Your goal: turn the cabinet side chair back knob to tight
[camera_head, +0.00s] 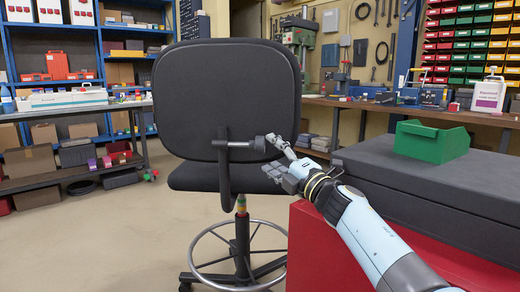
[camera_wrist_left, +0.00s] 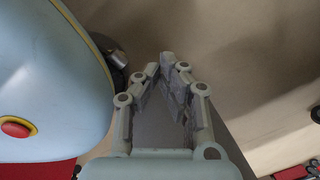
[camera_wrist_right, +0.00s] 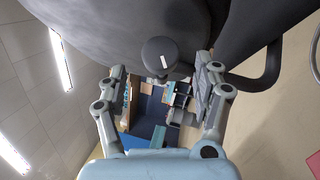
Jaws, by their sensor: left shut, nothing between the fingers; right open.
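The black office chair (camera_head: 226,95) stands with its backrest facing me. The dark round back knob (camera_head: 258,144) sits at the right end of a short horizontal shaft by the chair's upright bar (camera_head: 224,165). In the right wrist view the knob (camera_wrist_right: 160,52) faces the camera, with a short pale mark on it, nearly upright. My right gripper (camera_head: 274,154) is open, just right of the knob. In its wrist view the knob appears between and slightly beyond the fingertips (camera_wrist_right: 162,76), with gaps at both sides. My left gripper (camera_wrist_left: 172,62) is shut and empty, away from the chair.
A red cabinet (camera_head: 330,255) with a dark grey top (camera_head: 425,185) stands at the right, below my right arm. A green bin (camera_head: 430,142) sits on it. Workbenches and shelves line the back. The floor left of the chair (camera_head: 110,235) is clear.

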